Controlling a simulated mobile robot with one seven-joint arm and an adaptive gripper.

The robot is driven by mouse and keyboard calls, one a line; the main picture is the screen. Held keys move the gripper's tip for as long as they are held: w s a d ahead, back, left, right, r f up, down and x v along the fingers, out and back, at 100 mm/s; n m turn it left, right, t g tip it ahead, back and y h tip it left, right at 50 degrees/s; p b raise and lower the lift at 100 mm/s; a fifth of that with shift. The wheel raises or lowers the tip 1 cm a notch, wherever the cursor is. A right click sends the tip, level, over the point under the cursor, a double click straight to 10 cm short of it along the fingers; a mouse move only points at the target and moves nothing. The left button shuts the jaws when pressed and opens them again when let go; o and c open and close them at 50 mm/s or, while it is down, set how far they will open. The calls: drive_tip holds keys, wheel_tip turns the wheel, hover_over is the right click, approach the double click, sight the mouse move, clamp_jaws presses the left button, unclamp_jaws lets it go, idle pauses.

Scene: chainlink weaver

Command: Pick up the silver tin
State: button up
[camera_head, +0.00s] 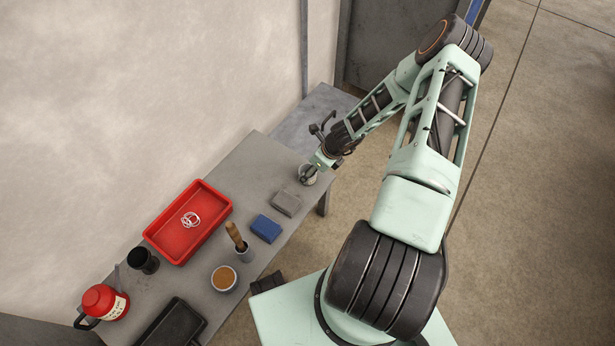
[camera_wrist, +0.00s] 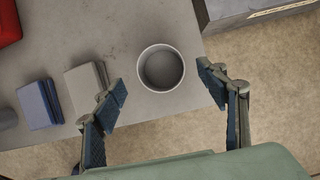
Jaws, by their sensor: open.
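The silver tin (camera_wrist: 161,68) is a round, open-topped cup with a pale rim, and it looks empty inside in the wrist view. It stands upright on the grey table near its corner. In the head view the tin (camera_head: 308,176) is partly hidden by my gripper (camera_head: 322,163). In the wrist view my gripper (camera_wrist: 163,87) is open, with one finger to the left of the tin and one to the right. Neither finger appears to touch it. The height of the fingers relative to the rim is hard to tell.
Beside the tin on the table (camera_head: 262,150) lie a grey block (camera_head: 287,203) and a blue block (camera_head: 266,228). A red tray (camera_head: 185,240), a cup of brown contents (camera_head: 224,279), a wooden-handled tool (camera_head: 235,235) and a red jug (camera_head: 103,300) stand farther off. The table edge is close to the tin.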

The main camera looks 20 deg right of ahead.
drive_tip(key=b+x, duration=0.1)
drive_tip(key=x, duration=0.4)
drive_tip(key=shift+b, duration=0.3)
drive_tip(key=shift+r, duration=0.1)
drive_tip(key=c, duration=1.3)
